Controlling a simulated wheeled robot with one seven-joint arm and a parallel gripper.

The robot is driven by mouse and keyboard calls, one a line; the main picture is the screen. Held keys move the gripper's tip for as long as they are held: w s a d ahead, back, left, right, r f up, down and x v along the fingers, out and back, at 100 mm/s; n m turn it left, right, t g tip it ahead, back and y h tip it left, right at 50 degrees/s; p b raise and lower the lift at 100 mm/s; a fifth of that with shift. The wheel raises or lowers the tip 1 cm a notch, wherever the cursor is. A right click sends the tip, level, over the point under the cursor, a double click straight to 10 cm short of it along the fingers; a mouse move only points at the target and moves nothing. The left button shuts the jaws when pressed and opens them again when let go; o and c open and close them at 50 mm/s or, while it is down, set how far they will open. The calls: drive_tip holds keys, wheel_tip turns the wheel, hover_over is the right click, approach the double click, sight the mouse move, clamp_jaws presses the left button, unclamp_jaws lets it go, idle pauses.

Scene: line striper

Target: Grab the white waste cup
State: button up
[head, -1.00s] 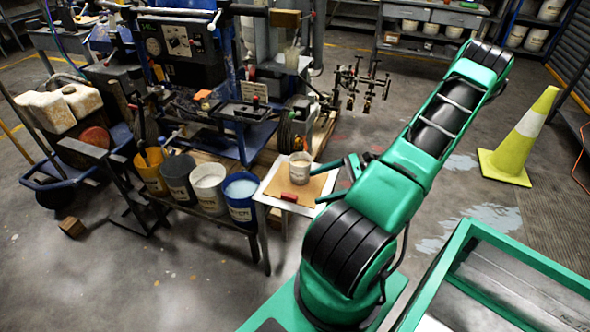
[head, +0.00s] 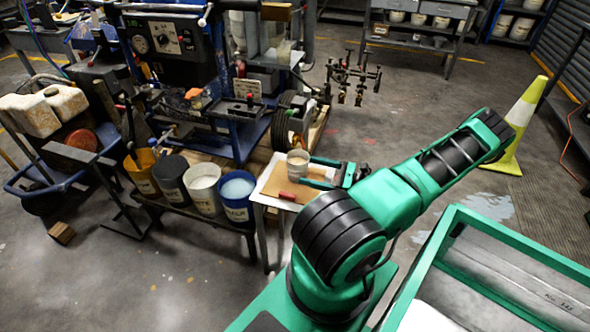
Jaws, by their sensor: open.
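The white waste cup (head: 298,165) stands upright on a brown board on a small white-topped table in the middle of the head view. It has a grey-white wall and tan contents at its open top. My gripper (head: 309,172) is open, just to the right of the cup, with its two fingers pointing left toward it. The far finger's tip is at or very near the cup's right side; I cannot tell whether it touches. The near finger extends in front of the cup's lower right, over the board.
A red object (head: 287,196) lies on the board (head: 317,193) in front of the cup. Yellow, dark, white and blue buckets (head: 238,190) stand on a low bench to the left. The line striper (head: 165,60) stands behind. A yellow cone (head: 513,135) is at right.

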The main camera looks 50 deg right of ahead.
sight(297, 168)
drive_tip(key=shift+f+x, duration=0.15)
drive_tip(key=shift+x, duration=1.3)
drive_tip(key=shift+f+x, duration=0.2)
drive_tip(key=shift+x, duration=1.25)
drive_tip(key=shift+d, duration=0.2)
drive_tip(key=shift+r, duration=0.1)
drive_tip(key=c, duration=1.6)
